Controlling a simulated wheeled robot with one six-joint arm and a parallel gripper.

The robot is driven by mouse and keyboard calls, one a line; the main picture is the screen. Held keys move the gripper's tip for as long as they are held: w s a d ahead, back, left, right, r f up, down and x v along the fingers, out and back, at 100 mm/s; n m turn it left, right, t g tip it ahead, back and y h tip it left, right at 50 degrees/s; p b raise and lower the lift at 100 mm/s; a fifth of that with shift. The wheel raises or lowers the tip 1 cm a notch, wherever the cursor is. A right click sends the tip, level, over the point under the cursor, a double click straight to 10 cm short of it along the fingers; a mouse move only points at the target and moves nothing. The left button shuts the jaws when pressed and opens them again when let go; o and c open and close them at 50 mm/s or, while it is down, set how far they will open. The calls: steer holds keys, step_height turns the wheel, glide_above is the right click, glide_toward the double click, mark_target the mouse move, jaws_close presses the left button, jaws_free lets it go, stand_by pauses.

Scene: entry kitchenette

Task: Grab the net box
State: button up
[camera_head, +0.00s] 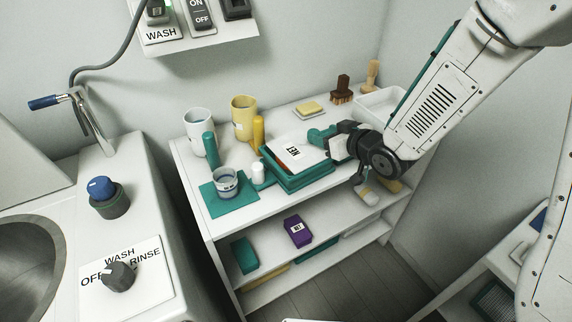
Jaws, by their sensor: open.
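A white flat piece (298,153) with a black label that seems to read "NET" lies in a teal tray-like box (290,184) on the top shelf. A purple box (298,231) with a small white label stands on the shelf below; its lettering is too small to read surely. My gripper (325,141) is open, at the back right edge of the teal box, above the top shelf. I cannot tell whether its fingers touch the box. My arm and wrist hide part of the shelf's right side.
Left of the teal box stand a cup (226,182) on a teal mat (211,205), a yellow mug (243,117) and a white mug (199,130). A yellow sponge (310,108), brushes (342,89) and a white bin (378,101) are behind. A sink counter (135,220) is at left.

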mark_target(314, 132)
steer(key=x, duration=0.5)
steer(key=shift+a+f, duration=0.15)
steer(key=shift+f, duration=0.1)
jaws_close()
steer(key=shift+r, duration=0.1)
